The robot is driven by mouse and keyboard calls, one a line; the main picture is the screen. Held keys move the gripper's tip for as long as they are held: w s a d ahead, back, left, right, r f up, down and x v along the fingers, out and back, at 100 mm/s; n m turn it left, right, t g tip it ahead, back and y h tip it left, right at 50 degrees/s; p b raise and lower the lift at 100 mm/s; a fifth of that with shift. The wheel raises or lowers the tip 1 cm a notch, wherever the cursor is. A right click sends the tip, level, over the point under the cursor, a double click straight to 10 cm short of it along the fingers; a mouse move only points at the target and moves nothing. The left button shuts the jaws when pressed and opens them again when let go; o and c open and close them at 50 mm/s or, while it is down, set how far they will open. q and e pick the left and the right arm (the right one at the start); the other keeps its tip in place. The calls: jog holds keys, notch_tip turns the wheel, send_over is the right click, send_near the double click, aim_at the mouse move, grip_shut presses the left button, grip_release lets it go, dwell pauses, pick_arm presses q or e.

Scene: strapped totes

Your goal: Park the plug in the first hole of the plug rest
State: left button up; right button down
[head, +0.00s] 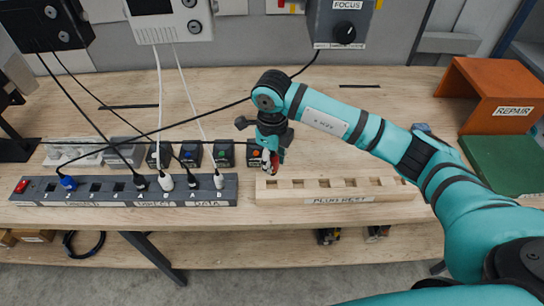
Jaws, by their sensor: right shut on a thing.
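The plug rest (335,198) is a long pale wooden block with a row of square holes and a label on its front face. It lies near the bench's front edge, right of the power strip. My right gripper (269,164) points down above the rest's left end, by the first hole. It is shut on a plug, mostly hidden by the fingers; some red shows at the fingertips. I cannot tell whether the plug touches the rest. A dark cable runs left from near the gripper. My left gripper is not in view.
A grey power strip (105,204) with a red switch and several blue, black and white plugs stands left. Several small adapters (222,153) sit behind it. Cables cross the bench's left half.

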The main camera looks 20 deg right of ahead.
jog(key=shift+a+f+b, duration=0.1)
jog(key=shift+f+b, duration=0.4)
jog(key=shift+f, duration=0.45)
jog(key=shift+f+b, duration=0.6)
jog(key=shift+f, duration=0.75)
jog(key=shift+f+b, duration=1.3)
jog(key=shift+f, duration=0.15)
jog(key=c, duration=0.9)
grip_release()
